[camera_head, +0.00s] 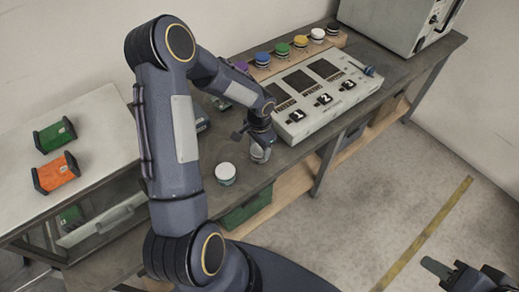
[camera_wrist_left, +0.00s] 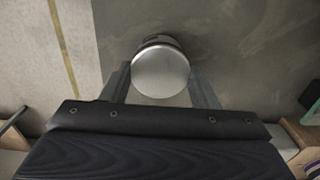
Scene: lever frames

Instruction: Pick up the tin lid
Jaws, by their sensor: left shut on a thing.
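The tin lid (camera_wrist_left: 160,72) is a round, plain silver disc between the two fingers of my left gripper (camera_wrist_left: 161,86) in the left wrist view. A darker rim shows just behind its far edge. In the head view my left gripper (camera_head: 260,143) points down over a small grey tin (camera_head: 259,155) near the bench's front edge. The gripper is shut on the lid; I cannot tell whether the lid is apart from the tin. My right gripper (camera_head: 450,272) is at the lower right, away from the bench, and its opening is unclear.
A white-topped tin (camera_head: 225,172) stands to the left on the dark bench (camera_head: 270,177). A panel with numbered switches (camera_head: 325,97) lies behind to the right, with a row of coloured knobs (camera_head: 282,49) beyond. Green (camera_head: 55,135) and orange (camera_head: 56,173) blocks lie on the left table.

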